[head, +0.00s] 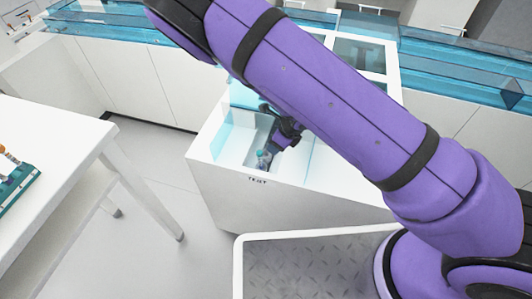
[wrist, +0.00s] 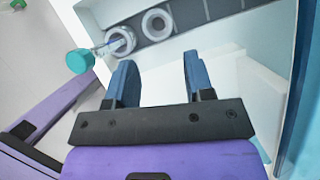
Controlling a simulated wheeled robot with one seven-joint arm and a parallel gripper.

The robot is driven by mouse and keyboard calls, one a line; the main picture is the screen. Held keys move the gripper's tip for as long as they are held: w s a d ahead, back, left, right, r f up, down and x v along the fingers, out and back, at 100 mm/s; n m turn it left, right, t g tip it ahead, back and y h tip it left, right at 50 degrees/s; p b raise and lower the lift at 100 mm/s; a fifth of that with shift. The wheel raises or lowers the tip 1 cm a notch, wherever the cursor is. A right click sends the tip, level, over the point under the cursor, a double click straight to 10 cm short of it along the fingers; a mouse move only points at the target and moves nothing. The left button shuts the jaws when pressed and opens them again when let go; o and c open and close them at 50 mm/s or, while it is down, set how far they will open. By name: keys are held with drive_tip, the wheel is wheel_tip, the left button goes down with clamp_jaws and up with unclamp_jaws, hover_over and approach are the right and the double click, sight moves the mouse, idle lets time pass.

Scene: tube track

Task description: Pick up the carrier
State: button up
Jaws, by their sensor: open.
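The carrier (wrist: 122,42) is a round pale grey ring on a dark track in the wrist view. A tube with a teal cap (wrist: 79,61) stands in it and leans outward in that view. The same tube shows small in the head view (head: 262,158), inside the white bin marked TEXT-like letters. My gripper (wrist: 158,64) is open, with two blue fingers and nothing between them. Its fingertips are apart from the carrier, which lies beyond and left of them. In the head view my gripper (head: 283,136) is inside the bin, partly hidden by my arm.
A second pale ring (wrist: 157,24) sits on the dark track (wrist: 190,14) beside the carrier. White bin walls (head: 196,148) and clear blue panels surround the gripper closely. A white table (head: 50,150) with a teal rack (head: 18,188) stands left, with open floor between.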

sight(266, 154)
drive_tip(key=x, duration=0.3)
drive_tip(key=shift+a+f, duration=0.1)
drive_tip(key=shift+f, duration=0.25)
drive_tip(key=shift+a+x, duration=0.15)
drive_tip(key=shift+x, duration=1.2)
drive_tip(key=shift+a+x, duration=0.2)
drive_tip(key=shift+x, duration=1.15)
drive_tip(key=shift+w+r, duration=0.1)
drive_tip(key=shift+r, duration=0.05)
drive_tip(key=c, duration=0.4)
